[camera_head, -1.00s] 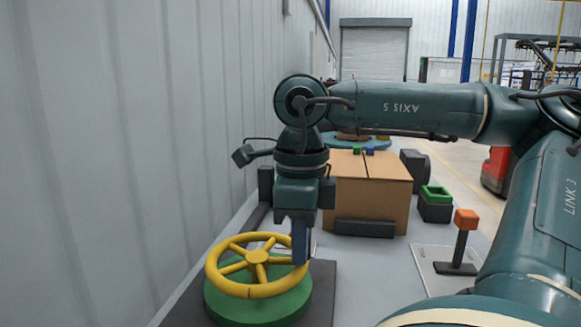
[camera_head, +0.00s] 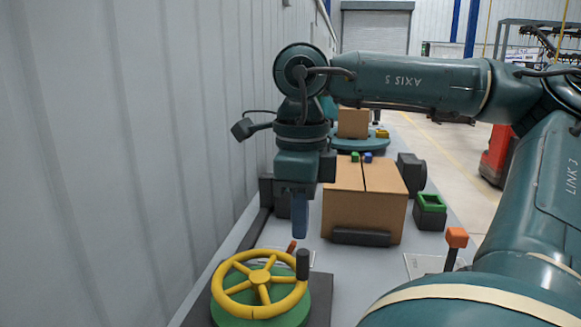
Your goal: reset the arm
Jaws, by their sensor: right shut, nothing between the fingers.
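My right arm comes in from the right, and its wrist hangs down near the middle of the view. My right gripper (camera_head: 300,220) points down with its fingers together and nothing between them. It is above and beyond the yellow handwheel (camera_head: 260,284), apart from it. The handwheel sits on a green base (camera_head: 312,308) at the bottom, with a dark upright knob (camera_head: 303,264) on its rim. My left gripper is not in view.
A cardboard box (camera_head: 372,218) stands just right of my gripper. A smaller box (camera_head: 353,122) rests on a round turntable (camera_head: 375,143) behind. A grey wall (camera_head: 120,150) closes the left side.

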